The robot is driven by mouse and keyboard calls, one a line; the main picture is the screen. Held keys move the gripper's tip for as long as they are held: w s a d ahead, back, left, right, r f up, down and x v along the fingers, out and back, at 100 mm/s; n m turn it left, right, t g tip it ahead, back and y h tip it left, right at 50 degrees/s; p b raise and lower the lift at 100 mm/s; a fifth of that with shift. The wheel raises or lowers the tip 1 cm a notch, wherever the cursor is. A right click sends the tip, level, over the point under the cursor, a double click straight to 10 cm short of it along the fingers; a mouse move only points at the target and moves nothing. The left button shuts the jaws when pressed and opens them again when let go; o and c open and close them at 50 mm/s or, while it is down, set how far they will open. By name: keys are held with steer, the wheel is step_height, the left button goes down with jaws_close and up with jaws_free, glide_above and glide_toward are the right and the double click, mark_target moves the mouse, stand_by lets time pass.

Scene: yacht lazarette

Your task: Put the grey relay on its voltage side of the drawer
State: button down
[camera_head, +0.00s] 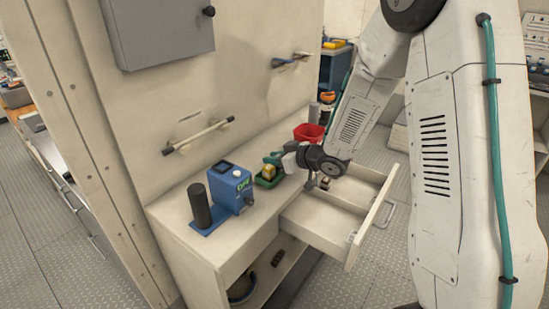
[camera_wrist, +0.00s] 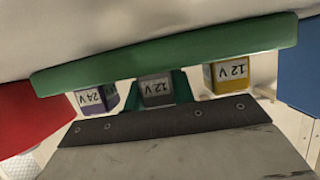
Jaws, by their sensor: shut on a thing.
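The grey relay (camera_wrist: 156,90), marked 12 V, sits between the teal fingers of my gripper (camera_wrist: 157,97) in the wrist view. My gripper (camera_head: 273,159) is shut on it at the green tray (camera_head: 262,184) on the counter. The relay is hidden in the head view. The green tray's rim (camera_wrist: 165,65) runs close beyond it; I cannot tell if the relay still touches the tray. A purple relay (camera_wrist: 96,98), marked 24 V, and a yellow relay (camera_wrist: 229,75), marked 12 V, flank it. The drawer (camera_head: 318,217) is open, with a divider; no voltage marks are readable.
A blue device (camera_head: 231,188) and a black cylinder (camera_head: 200,205) stand on the counter left of the tray. A red bin (camera_head: 309,132) stands behind my gripper. A wall handrail (camera_head: 198,136) is above the counter.

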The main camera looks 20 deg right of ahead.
steer(key=shift+f, duration=0.15)
steer(key=c, duration=1.2)
jaws_free()
steer(key=shift+d, duration=0.1)
